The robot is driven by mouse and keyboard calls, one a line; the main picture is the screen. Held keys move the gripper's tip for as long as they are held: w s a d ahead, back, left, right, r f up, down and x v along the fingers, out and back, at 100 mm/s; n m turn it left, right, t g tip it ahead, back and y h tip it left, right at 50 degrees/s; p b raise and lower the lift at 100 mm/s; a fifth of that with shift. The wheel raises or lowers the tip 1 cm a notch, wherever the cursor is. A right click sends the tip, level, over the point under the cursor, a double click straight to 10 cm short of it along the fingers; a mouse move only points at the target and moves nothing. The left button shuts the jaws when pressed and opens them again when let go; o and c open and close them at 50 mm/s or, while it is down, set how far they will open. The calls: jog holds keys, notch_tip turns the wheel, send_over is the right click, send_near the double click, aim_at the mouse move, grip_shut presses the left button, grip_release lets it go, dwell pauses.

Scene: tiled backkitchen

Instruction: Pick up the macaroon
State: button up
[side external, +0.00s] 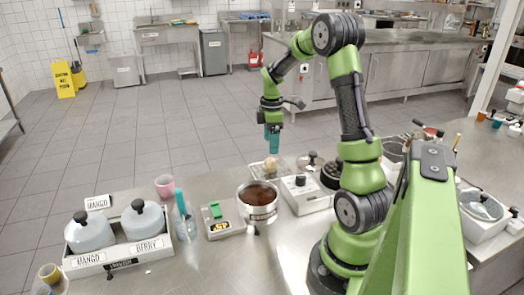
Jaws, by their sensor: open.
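A small, round beige thing, which looks like the macaroon (271,163), sits on or in a light, low holder near the far edge of the steel counter. It is too small to make out in detail. My gripper (272,150) points down with its teal fingers just above the beige thing. The fingers overlap from this side, so the gap between them is hard to see. The gripper is open, and I see nothing held in it.
A steel pot of brown contents (258,197) and a white box with a black knob (304,194) stand close by. Left are a scale (223,229), a teal-topped bottle (182,222), a pink cup (165,185) and a white tray (88,268) with two domes.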

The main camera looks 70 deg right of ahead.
aim_at(272, 159)
notch_tip(272, 159, down, 3)
jog(key=shift+f, duration=0.15)
jog(key=shift+d+f, duration=0.2)
jog(key=shift+f, duration=1.1)
jog(key=shift+d+f, duration=0.15)
jog(key=shift+f, duration=1.15)
jog(key=c, duration=1.1)
jog(key=shift+r, duration=0.1)
